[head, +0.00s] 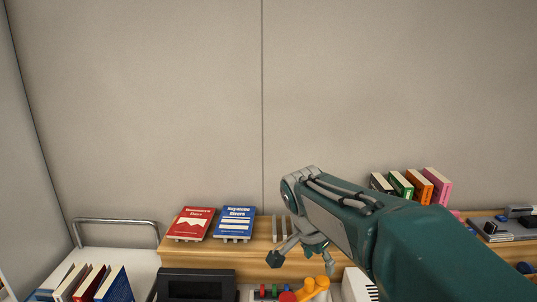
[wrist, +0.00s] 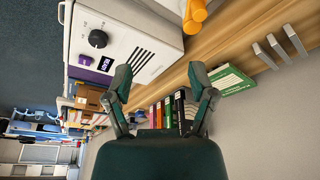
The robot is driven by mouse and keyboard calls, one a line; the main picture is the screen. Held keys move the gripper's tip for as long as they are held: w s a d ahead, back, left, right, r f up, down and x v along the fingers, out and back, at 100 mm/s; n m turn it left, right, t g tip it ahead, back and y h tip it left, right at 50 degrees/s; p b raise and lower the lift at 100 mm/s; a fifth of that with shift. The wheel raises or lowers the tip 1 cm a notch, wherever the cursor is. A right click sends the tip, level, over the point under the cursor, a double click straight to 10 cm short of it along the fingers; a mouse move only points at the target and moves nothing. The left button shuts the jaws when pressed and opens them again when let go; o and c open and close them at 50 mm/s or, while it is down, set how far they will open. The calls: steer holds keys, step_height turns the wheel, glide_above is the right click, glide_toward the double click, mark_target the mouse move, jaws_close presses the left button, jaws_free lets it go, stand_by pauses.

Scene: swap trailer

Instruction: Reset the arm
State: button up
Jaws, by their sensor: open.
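My arm reaches in from the lower right of the head view, over the wooden shelf (head: 262,262). My gripper (head: 302,262) hangs from its end with its fingers spread apart. In the wrist view my gripper (wrist: 160,78) is also open, with nothing between its fingertips. No held object shows in either view.
A red book (head: 191,223) and a blue book (head: 234,223) lean on stands at the left, beside bare metal prongs (head: 281,229). Several upright books (head: 420,187) stand behind my arm. A white box with a dial (wrist: 130,45) and an orange object (wrist: 194,16) are close by. The wall above is bare.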

steer(key=s+d+n+t+y, duration=0.1)
steer(key=s+n, duration=0.4)
steer(key=s, duration=0.5)
steer(key=s+d+f+n+t+y, duration=0.1)
steer(key=s+n, duration=0.4)
steer(key=s, duration=0.5)
steer(key=d+t, duration=0.1)
steer(key=d, duration=0.1)
steer(key=shift+s+d+f+n+t+y, duration=0.3)
steer(key=shift+d+n+t, duration=0.1)
stand_by(0.7)
